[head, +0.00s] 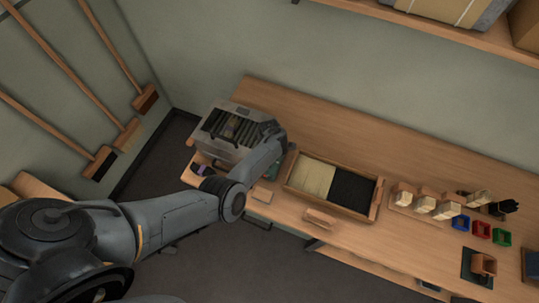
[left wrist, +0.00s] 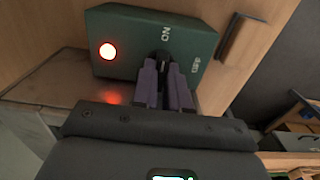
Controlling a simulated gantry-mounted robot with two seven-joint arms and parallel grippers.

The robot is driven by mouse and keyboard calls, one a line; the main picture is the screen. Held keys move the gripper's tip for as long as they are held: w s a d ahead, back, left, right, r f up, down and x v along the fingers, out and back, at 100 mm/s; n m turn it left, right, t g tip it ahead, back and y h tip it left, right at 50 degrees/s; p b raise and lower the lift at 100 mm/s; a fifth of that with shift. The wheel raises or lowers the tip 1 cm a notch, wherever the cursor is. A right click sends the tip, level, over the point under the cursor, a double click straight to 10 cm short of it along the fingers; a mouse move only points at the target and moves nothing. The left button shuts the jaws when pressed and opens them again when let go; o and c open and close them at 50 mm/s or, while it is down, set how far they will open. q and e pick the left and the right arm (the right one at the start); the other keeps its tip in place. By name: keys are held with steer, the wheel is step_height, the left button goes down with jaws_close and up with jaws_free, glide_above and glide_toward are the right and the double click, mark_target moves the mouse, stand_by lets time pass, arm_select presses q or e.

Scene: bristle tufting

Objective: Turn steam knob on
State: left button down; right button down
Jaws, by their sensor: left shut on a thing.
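In the left wrist view, a dark green control box (left wrist: 128,48) carries a round glowing orange-white light (left wrist: 107,51) and a small black knob (left wrist: 163,60). A white "ON" marking sits by the knob, upside down in this view. A smaller white marking near the box's edge is hard to read. My left gripper (left wrist: 165,76) has its purple fingers shut on the knob, one on either side. The fingers hide part of the knob, so its exact angle is unclear. In the head view, my left arm reaches to the metal steamer box (head: 222,150) at the bench's left end.
A wooden tray (head: 333,212) of pale and black bristles lies right of my arm. Brush blocks (head: 425,204) and small coloured bins (head: 481,229) stand farther right. Brooms (head: 128,137) lean on the left wall. The floor in front is clear.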

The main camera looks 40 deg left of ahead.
stand_by(0.3)
arm_select(q)
steer(key=c, duration=1.1)
jaws_free()
steer(key=shift+c, duration=0.2)
steer(key=shift+r, duration=0.6)
step_height(320, 180, up, 10)
steer(key=p, duration=0.3)
steer(key=shift+f+p, duration=0.15)
steer(key=shift+p, duration=0.15)
steer(key=shift+a, duration=0.1)
